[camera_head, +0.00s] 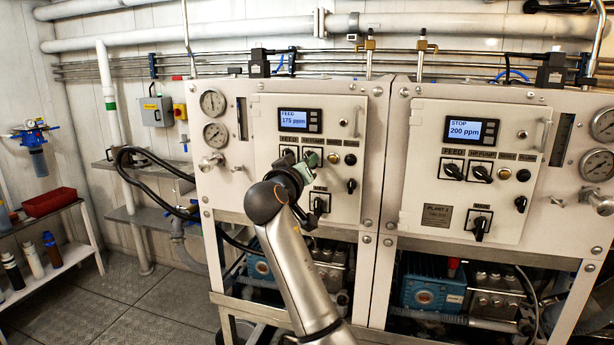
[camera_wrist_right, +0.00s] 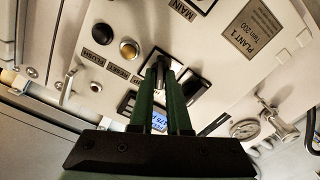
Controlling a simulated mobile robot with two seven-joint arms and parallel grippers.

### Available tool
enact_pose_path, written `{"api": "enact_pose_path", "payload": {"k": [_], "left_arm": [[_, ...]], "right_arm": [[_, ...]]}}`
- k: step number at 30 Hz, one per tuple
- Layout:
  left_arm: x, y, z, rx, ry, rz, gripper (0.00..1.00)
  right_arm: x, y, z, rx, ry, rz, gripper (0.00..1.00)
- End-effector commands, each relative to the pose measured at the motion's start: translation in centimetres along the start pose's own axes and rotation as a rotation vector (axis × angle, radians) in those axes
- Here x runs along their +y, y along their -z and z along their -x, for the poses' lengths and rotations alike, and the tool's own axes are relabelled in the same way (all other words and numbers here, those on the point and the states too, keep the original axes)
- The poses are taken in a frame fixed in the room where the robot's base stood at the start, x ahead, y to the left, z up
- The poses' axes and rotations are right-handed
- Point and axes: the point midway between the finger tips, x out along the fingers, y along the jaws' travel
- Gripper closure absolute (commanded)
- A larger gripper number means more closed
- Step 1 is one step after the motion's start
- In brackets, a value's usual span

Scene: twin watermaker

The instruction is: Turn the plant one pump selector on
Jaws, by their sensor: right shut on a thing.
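The plant one panel (camera_head: 270,150) is the left of two white control panels. Its display (camera_head: 293,121) reads FEED 175 ppm. My right gripper (camera_head: 311,163) reaches up to its row of selectors and covers part of it. In the right wrist view, my right gripper (camera_wrist_right: 164,72) has its green fingers shut on a black pump selector knob (camera_wrist_right: 161,61), beside the HP PUMP label. The fingers hide most of the knob, so its angle is hard to tell. The main switch (camera_head: 318,205) sits lower on the same panel. My left gripper is not in view.
The right panel (camera_head: 466,170), with its display reading STOP 200 ppm, has similar black knobs. Gauges (camera_head: 214,134) and a valve handle (camera_head: 211,162) stick out at the left. A shelf with bottles (camera_head: 52,249) stands far left. The floor (camera_head: 120,300) there is clear.

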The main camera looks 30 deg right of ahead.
Motion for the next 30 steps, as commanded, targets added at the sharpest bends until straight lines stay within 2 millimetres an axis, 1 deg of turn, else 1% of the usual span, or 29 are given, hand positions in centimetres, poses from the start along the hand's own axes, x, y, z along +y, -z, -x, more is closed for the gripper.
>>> {"api": "enact_pose_path", "payload": {"k": [1,3,9,15,22,30], "left_arm": [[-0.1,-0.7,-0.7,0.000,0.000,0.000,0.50],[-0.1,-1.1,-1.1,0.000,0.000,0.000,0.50],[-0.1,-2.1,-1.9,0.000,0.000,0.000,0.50],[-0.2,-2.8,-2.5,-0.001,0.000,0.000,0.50],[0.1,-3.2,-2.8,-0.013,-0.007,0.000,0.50],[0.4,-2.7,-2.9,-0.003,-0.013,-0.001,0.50]], "right_arm": [[-0.3,-0.3,0.1,0.002,0.004,-0.047,1.00],[-0.3,-0.3,0.1,0.002,0.003,-0.111,1.00],[-0.2,-0.1,0.1,0.003,0.003,-0.276,1.00],[-0.1,0.0,0.1,0.002,0.002,-0.400,1.00],[-0.1,0.1,0.0,0.002,0.002,-0.483,1.00],[0.0,0.2,0.0,0.003,0.002,-0.515,1.00]]}}
